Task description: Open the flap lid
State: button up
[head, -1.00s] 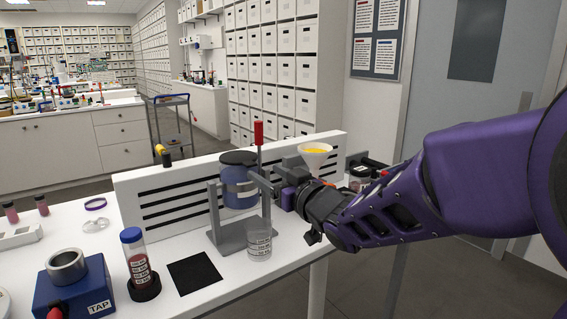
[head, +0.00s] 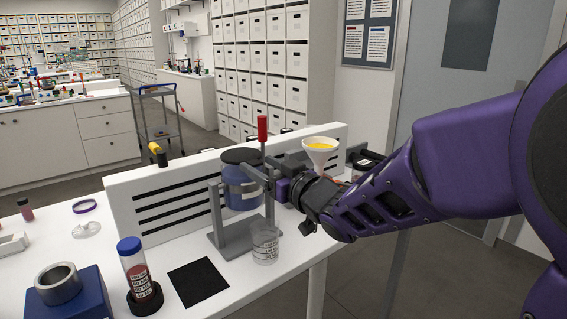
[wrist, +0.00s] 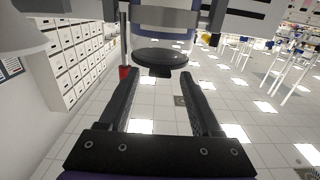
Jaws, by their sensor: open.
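A blue jar (head: 241,192) hangs in a grey stand (head: 240,235) on the white table. Its round black flap lid (head: 241,155) lies flat over the top, closed. In the wrist view the lid (wrist: 160,56) shows as a dark disc with a small tab (wrist: 160,72) at its edge. My gripper (head: 262,170) is just right of the jar, near lid height. In the wrist view its two fingers (wrist: 160,80) are apart, with the tab between or just beyond their tips. I see no contact with the lid; part of the jar is hidden by the gripper.
A red-handled upright tool (head: 262,130) and a funnel with yellow powder (head: 319,146) stand close to my gripper. A clear beaker (head: 265,245) is below the jar. A slotted white panel (head: 150,195) stands behind. A black mat (head: 199,282) lies at the front, bare.

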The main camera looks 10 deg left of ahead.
jog(key=shift+w+a, duration=0.1)
jog(key=shift+c, duration=0.2)
grip_shut()
dwell(1.4)
